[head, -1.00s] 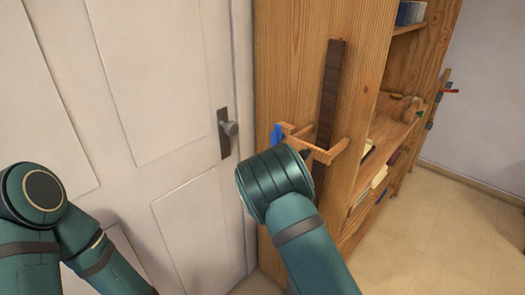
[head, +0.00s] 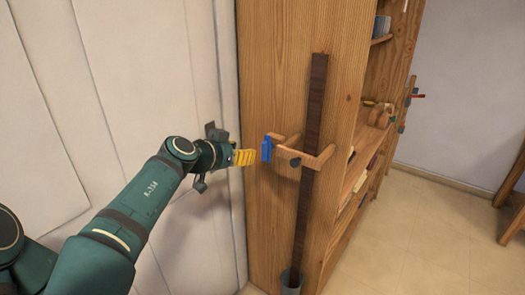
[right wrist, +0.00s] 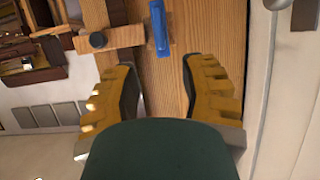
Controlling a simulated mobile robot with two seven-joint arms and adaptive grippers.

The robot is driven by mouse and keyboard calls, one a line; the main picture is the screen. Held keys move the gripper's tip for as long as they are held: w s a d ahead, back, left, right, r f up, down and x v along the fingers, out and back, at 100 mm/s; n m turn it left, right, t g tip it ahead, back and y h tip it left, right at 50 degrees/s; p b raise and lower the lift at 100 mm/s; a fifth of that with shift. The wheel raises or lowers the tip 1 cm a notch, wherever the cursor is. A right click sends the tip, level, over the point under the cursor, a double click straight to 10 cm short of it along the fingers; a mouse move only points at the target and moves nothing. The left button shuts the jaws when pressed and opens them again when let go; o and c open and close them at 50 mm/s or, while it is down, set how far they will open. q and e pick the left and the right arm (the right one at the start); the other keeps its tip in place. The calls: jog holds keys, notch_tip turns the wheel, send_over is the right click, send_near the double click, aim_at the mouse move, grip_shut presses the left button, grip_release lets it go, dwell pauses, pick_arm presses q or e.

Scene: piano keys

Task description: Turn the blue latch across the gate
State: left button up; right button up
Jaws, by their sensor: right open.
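The blue latch (head: 266,149) stands upright at the left end of the wooden gate (head: 300,159), which is on the side of a bookcase. It also shows in the right wrist view (right wrist: 160,28), with part of the gate (right wrist: 110,39) beside it. My right gripper (head: 245,157) is just left of the latch, apart from it. In the right wrist view its two yellow fingers (right wrist: 165,65) are spread with nothing between them, and the latch is ahead of the gap. My left gripper is not in view.
A long dark strip (head: 312,130) stands upright behind the gate, its foot in a grey container (head: 290,281). The bookcase (head: 345,110) has open shelves to the right. Floor (head: 430,220) is clear at right.

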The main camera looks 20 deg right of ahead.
aim_at(262, 150)
jog(key=b+x, duration=0.1)
jog(key=x, duration=1)
jog(key=shift+w+d+f, duration=0.2)
jog(key=shift+d+f, duration=0.05)
jog(key=shift+f, duration=0.05)
jog(key=shift+c, duration=0.4)
grip_shut()
